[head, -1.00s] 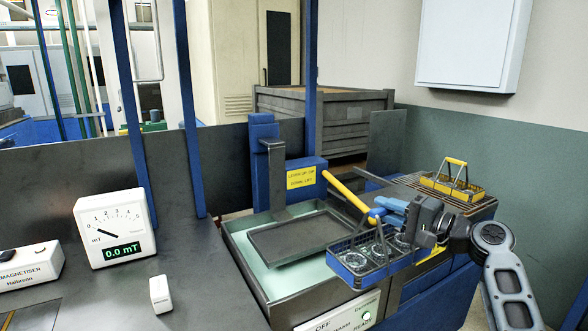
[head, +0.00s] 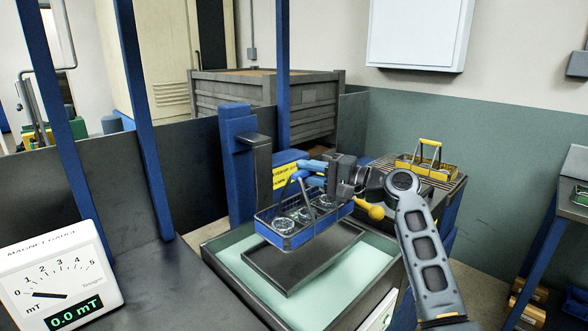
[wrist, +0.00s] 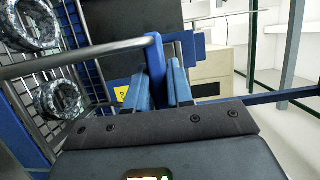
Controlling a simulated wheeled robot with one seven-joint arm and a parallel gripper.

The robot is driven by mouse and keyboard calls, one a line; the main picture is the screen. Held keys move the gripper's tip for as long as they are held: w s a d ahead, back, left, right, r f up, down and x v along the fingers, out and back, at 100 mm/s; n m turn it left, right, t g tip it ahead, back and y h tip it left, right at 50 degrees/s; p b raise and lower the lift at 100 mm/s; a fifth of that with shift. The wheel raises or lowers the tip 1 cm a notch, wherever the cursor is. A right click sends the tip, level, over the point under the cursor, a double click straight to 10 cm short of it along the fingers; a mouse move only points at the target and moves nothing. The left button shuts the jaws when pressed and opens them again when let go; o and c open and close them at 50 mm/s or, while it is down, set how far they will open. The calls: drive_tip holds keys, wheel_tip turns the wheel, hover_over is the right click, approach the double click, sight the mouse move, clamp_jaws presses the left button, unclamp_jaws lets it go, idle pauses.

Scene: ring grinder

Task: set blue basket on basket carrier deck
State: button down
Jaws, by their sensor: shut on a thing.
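The blue basket (head: 303,225) holds several metal rings and hangs by its handle from my gripper (head: 308,172). In the wrist view, the blue fingers of my gripper (wrist: 160,85) are shut at the basket's metal handle bar (wrist: 85,57), and part of the basket (wrist: 45,85) with two rings shows at the left. The basket carrier deck (head: 275,268) is a dark flat tray inside the pale green tank (head: 345,285). The basket is above the deck's rear part, apparently with a gap. Basket and arm hide some of the deck.
The carrier's dark post (head: 262,170) and blue column (head: 238,160) stand close behind the basket. A yellow lever knob (head: 376,212) sticks out right of the basket. A yellow basket (head: 425,162) stands on the rack at right. A meter (head: 55,275) is at left.

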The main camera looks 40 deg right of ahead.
sight(308, 202)
drive_tip(key=shift+f+b, duration=2.7)
drive_tip(key=shift+f, duration=0.6)
drive_tip(key=shift+f+b, duration=0.4)
drive_tip(key=shift+f, duration=0.15)
drive_tip(key=c, duration=0.9)
unclamp_jaws()
drive_tip(key=shift+f, duration=0.15)
